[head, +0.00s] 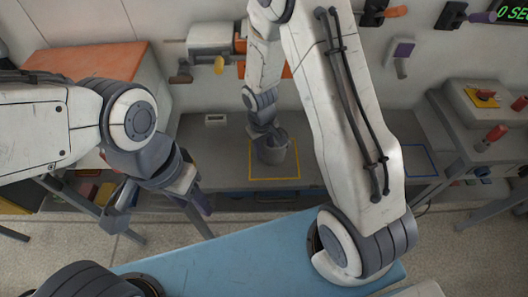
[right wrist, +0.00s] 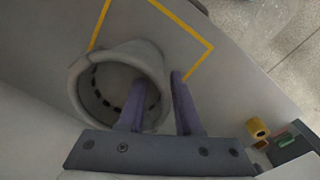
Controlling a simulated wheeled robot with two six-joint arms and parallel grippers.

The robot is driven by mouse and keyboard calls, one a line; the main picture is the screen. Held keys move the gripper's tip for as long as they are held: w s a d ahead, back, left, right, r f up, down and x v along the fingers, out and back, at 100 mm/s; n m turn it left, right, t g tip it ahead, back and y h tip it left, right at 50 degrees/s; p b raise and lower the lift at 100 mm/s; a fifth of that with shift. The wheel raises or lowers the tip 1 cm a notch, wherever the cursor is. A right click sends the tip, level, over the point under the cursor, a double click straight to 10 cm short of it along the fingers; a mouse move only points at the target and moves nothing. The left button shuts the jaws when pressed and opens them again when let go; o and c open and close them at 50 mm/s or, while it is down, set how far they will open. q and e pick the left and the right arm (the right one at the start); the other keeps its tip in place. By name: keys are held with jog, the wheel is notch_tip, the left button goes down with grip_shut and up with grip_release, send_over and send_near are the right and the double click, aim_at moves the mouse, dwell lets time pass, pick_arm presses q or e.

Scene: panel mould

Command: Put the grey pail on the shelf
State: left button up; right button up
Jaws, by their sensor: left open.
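The grey pail (head: 273,154) stands inside a yellow square outline (head: 274,179) on the grey bench at the back. My right gripper (head: 268,134) is at the pail's rim from above. In the right wrist view the pail (right wrist: 150,58) shows its open mouth, with dark slots round the inside. The right gripper's purple fingers (right wrist: 158,98) straddle the pail's wall, one inside the mouth and one outside, with a gap between them. My left gripper (head: 160,207) is open and empty at the left, away from the pail. I cannot tell which surface is the shelf.
A blue outlined area (head: 418,161) on the right of the bench is empty. A machine with red and yellow knobs (head: 485,98) stands at the right. A blue surface (head: 225,262) lies in front.

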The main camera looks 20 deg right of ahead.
notch_tip(320, 180, up, 9)
jog(key=s+a+r+n, duration=0.1)
jog(key=s+a+r, duration=0.6)
jog(key=shift+s+r+n+y, duration=0.2)
jog(key=shift+n+y, duration=0.1)
jog(key=shift+n, duration=0.1)
jog(key=shift+o, duration=0.4)
jog(key=s+a+r+n, duration=0.1)
jog(key=s+r, duration=0.1)
jog(key=s, duration=0.4)
jog(key=s+a+r+n+y, duration=0.1)
jog(key=s+a+r, duration=0.1)
jog(key=s, duration=0.5)
jog(key=shift+a+r+n, duration=0.15)
jog(key=shift+r+n, duration=0.2)
jog(key=shift+n, duration=0.05)
jog(key=m+b, duration=0.2)
jog(key=m, duration=0.8)
send_over(285, 146)
jog(key=w+d, duration=0.2)
notch_tip(285, 146, down, 12)
jog(key=f, duration=0.7)
jog(key=a+f, duration=0.1)
jog(key=f, duration=0.2)
jog(key=shift+w+f, duration=0.15)
jog(key=shift+f, duration=0.15)
